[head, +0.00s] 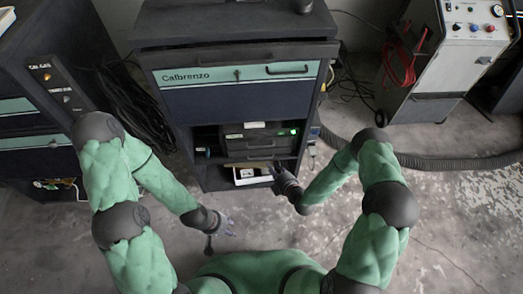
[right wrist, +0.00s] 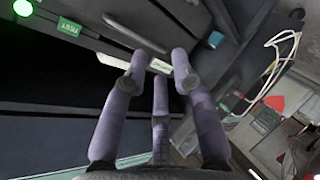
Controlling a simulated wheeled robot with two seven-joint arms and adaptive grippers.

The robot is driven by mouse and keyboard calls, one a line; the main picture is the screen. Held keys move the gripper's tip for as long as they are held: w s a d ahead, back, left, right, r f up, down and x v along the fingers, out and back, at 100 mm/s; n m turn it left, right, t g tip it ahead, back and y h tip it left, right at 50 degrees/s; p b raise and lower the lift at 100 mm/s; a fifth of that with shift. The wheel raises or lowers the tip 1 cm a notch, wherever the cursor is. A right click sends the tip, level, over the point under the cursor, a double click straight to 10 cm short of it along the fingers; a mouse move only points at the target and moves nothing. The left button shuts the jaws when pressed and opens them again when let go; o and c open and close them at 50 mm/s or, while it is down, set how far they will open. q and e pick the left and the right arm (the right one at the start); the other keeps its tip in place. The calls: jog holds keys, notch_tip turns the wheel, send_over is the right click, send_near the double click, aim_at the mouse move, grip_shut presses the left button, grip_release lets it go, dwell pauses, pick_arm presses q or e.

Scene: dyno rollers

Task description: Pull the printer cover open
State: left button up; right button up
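The dark printer (head: 258,141) sits on the cabinet's open shelf, with a green light at its right end. Its dark front, with a handle-like bar (right wrist: 138,37) and green light (right wrist: 22,8), fills much of the right wrist view. My right gripper (head: 275,174) is in front of the printer's lower right. Its fingers (right wrist: 158,82) are spread with nothing between them; whether a fingertip touches the front I cannot tell. My left gripper (head: 225,228) is over the floor in front of the cabinet, fingers apart and empty. The cover appears shut.
The cabinet (head: 235,98) has a closed labelled drawer above the shelf. A white tray with items (head: 250,176) lies below the printer. A machine on wheels (head: 450,65) and a thick hose (head: 450,162) are at right. Another cabinet (head: 35,140) stands left.

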aim_at(261, 147)
jog(key=w+a+n+b, duration=0.1)
jog(key=w, duration=0.2)
jog(key=w+a+n+t+b, duration=0.1)
jog(key=w, duration=0.3)
jog(key=w+a+n+t+b, duration=0.1)
jog(key=w+a+b, duration=0.1)
jog(key=w, duration=0.2)
jog(key=shift+f+y, duration=0.3)
jog(key=shift+f, duration=0.05)
grip_shut()
